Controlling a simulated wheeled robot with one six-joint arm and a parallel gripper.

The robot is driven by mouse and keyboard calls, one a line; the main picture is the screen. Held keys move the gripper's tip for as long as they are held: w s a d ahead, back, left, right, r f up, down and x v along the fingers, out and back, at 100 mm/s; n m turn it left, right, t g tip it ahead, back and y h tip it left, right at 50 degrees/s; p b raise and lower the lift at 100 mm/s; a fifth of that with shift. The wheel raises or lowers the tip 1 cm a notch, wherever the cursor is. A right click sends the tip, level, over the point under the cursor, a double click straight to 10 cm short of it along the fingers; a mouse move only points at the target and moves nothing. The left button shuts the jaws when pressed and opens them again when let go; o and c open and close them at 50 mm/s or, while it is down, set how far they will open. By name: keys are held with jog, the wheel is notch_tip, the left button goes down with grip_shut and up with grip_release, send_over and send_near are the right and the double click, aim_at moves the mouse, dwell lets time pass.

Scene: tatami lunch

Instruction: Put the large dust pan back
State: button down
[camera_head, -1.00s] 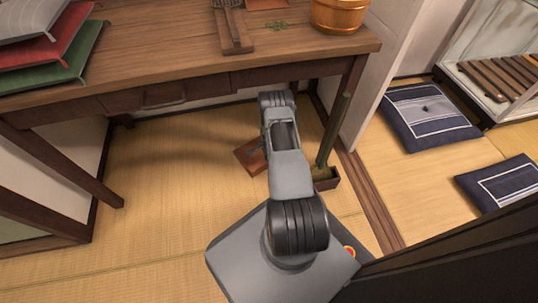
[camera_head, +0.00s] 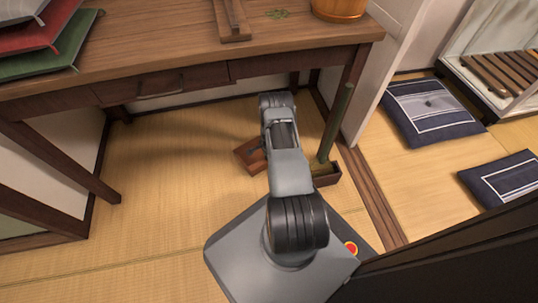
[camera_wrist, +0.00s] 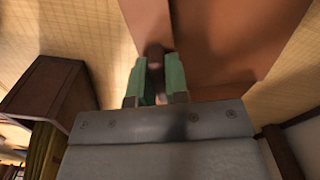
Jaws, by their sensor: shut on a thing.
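The large dust pan (camera_head: 249,156) is reddish brown and shows under the table, just left of my arm. It looks tilted, and my arm hides its right part. In the wrist view its broad flat pan (camera_wrist: 235,45) fills the upper middle and right. My gripper (camera_wrist: 158,75), with green fingers, is shut on the pan's dark handle. In the head view my gripper is mostly hidden behind my arm. Whether the pan touches the floor I cannot tell.
A dark brown box (camera_head: 326,179) with an upright green handle (camera_head: 336,122) stands right of my arm; the box also shows in the wrist view (camera_wrist: 45,85). The wooden table (camera_head: 180,55) overhangs the pan, with legs at both sides. Tatami floor (camera_head: 165,185) is clear to the left.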

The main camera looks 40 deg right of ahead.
jog(key=shift+f, duration=0.55)
jog(key=c, duration=1.1)
grip_release()
jog(key=shift+o, duration=0.2)
jog(key=shift+r, duration=0.1)
notch_tip(320, 180, up, 14)
jog(key=p, duration=0.6)
jog(key=shift+s+f, duration=0.1)
jog(key=shift+f, duration=0.1)
